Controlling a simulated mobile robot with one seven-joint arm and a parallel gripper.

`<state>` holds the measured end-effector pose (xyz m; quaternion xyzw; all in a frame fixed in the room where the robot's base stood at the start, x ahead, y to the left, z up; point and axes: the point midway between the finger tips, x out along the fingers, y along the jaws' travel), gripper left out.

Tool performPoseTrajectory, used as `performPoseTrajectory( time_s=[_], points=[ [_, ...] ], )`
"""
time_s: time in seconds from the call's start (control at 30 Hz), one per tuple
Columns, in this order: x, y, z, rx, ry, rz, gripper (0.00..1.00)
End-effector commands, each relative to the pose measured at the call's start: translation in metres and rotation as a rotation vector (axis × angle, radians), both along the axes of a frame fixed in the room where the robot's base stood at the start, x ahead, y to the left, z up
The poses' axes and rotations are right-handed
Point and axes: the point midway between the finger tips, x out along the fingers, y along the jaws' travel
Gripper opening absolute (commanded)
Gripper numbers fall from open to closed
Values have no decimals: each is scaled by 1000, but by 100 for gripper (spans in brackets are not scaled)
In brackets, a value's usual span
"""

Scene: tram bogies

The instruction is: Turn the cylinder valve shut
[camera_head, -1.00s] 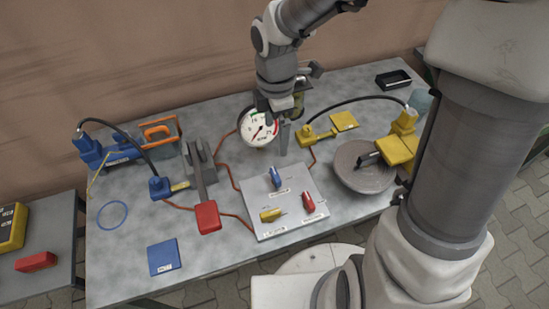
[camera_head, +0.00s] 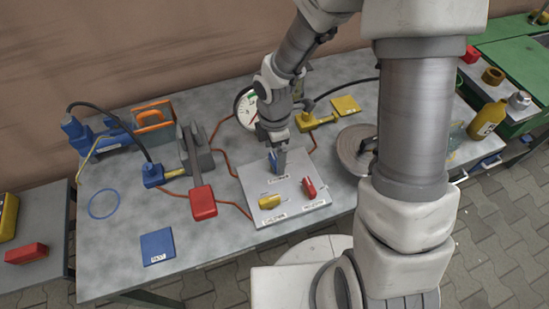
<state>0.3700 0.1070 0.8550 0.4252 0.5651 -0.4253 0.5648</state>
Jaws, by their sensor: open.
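A pale valve panel (camera_head: 288,206) lies on the grey bench and carries three coloured handles with small labels. The labels are too small for me to read surely, so I cannot tell which handle is the cylinder valve. The yellow handle (camera_head: 270,201) lies roughly crosswise at the front left. The red handle (camera_head: 309,187) lies slanted along the panel at the right. The blue handle (camera_head: 273,155) is at the back, mostly hidden by my gripper. My gripper (camera_head: 278,168) points down, open, right at the blue handle; contact cannot be told.
A round gauge (camera_head: 246,109) stands behind the panel, partly hidden by my arm. A red-ended lever (camera_head: 203,203) is at the left, and a dark round disc (camera_head: 351,146) at the right. Orange tubes run around the panel. A blue plate (camera_head: 157,246) lies at the front left.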

Motion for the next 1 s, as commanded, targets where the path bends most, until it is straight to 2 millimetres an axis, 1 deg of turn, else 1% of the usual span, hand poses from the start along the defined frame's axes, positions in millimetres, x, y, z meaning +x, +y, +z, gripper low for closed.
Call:
performPoseTrajectory(
  time_s=[0.03, 0.13, 0.47, 0.5, 0.57, 0.6, 0.67, 0.7, 0.77, 0.8, 0.93, 0.97, 1.0],
  points=[
    [0, 0, -8, -1, 2, 0, 98],
    [0, 0, -15, 0, 1, 0, 98],
    [0, 0, -17, 0, 0, 0, 98],
    [0, 0, -17, 0, 0, 0, 94],
    [0, 0, -17, 0, 0, 0, 83],
    [0, 0, -17, 0, 0, 0, 76],
    [0, 0, -17, 0, 0, 0, 65],
    [0, 0, -17, 0, 0, 0, 58],
    [0, 0, -17, 0, 0, 0, 47],
    [0, 0, -17, 0, 0, 0, 40],
    [0, 0, -17, 0, 0, 0, 16],
    [0, 0, -17, 0, 0, 0, 12],
    [0, 0, -17, 0, 0, -1, 12]
  ],
)
